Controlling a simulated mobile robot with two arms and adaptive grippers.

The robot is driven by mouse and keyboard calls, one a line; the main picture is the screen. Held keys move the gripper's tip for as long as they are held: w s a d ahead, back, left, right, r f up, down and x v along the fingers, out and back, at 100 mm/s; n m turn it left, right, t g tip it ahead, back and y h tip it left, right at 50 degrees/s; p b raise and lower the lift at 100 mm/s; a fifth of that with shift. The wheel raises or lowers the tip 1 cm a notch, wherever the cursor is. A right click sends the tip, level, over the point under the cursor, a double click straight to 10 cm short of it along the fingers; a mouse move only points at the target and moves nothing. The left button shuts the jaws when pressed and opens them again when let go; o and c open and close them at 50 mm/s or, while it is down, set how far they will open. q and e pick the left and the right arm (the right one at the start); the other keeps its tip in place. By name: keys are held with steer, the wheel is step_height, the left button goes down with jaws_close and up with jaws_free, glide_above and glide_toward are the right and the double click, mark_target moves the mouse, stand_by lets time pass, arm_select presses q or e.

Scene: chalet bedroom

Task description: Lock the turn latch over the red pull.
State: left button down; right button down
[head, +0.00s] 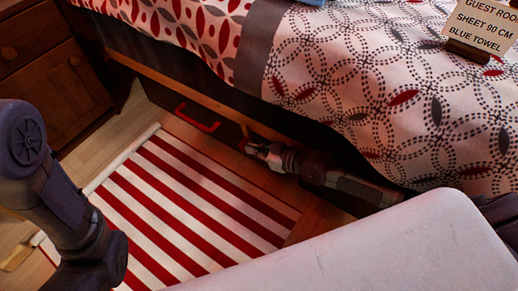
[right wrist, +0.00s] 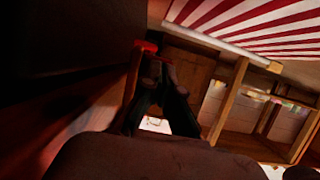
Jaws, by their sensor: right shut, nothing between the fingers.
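The red pull (head: 198,118) is a bar handle on the dark drawer front under the bed, left of my right gripper. My right gripper (head: 250,148) is low beside the drawer front, reaching in from the right under the bed edge. Its fingers are shut and empty. In the right wrist view the gripper (right wrist: 158,75) points toward a small red part (right wrist: 147,46) close past its tips; I cannot tell whether this is the pull. The turn latch cannot be made out clearly. My left arm shows at the left, but its gripper is out of view.
A red-and-white striped rug (head: 180,205) lies on the wooden floor in front of the drawer. The bed with a patterned cover (head: 350,75) overhangs my right arm. A wooden cabinet (head: 55,85) stands at the left. A sign (head: 482,24) is on the bed.

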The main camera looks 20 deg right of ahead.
steer(key=v, duration=1.2)
